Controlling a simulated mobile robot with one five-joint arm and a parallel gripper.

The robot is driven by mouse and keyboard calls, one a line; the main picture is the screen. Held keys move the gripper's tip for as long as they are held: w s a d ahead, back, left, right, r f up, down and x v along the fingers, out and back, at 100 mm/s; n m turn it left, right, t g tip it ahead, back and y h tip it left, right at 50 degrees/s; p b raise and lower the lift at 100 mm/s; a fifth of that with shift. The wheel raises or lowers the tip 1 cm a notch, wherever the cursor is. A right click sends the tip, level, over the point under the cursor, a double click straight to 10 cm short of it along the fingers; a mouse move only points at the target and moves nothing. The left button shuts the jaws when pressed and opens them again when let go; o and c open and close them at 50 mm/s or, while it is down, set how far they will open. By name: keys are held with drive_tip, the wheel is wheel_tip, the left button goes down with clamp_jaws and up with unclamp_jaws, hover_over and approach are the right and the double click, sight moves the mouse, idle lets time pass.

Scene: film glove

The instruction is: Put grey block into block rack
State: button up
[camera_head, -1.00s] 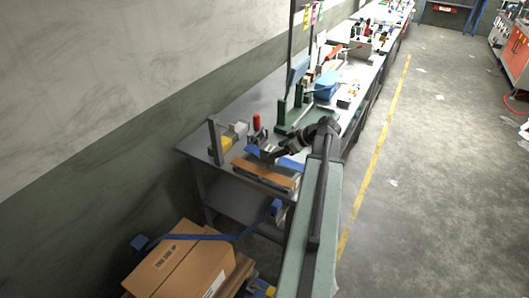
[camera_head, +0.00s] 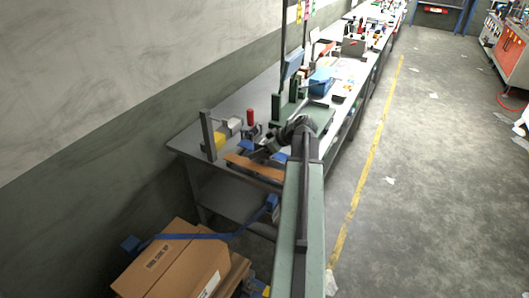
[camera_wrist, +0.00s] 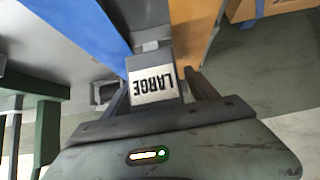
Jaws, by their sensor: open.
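My gripper (camera_head: 262,153) is low over the near end of the workbench, beside an orange-brown board (camera_head: 250,167) and blue pieces. In the wrist view my gripper (camera_wrist: 157,90) is open, with dark fingers on both sides of a grey block (camera_wrist: 140,18). Its white label reads LARGE, upside down. I cannot tell whether either finger touches it. A blue surface (camera_wrist: 85,22) lies left of it and the orange-brown board (camera_wrist: 194,32) right. Farther back in the head view are a yellow block and a light grey piece (camera_head: 235,126). I cannot clearly identify the block rack.
A dark upright post (camera_head: 208,135) stands at the bench's near left. A red-topped object (camera_head: 250,117) and green fixtures (camera_head: 292,108) stand behind my gripper. A cardboard box (camera_head: 172,262) with a blue strap sits below the bench. The floor right of the yellow line is mostly clear.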

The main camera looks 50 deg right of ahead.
sight(260, 140)
clamp_jaws()
drive_tip(key=shift+r, duration=0.1)
drive_tip(key=shift+r+p, duration=0.5)
drive_tip(key=shift+p, duration=0.05)
wheel_tip(260, 140, up, 3)
drive_tip(key=p, duration=0.3)
drive_tip(key=shift+r, duration=0.1)
drive_tip(key=s+d, duration=0.3)
drive_tip(key=s, duration=1.2)
drive_tip(key=shift+s+d+r+p, duration=0.3)
drive_tip(key=shift+d+r+p, duration=0.05)
drive_tip(key=shift+d+p, duration=0.1)
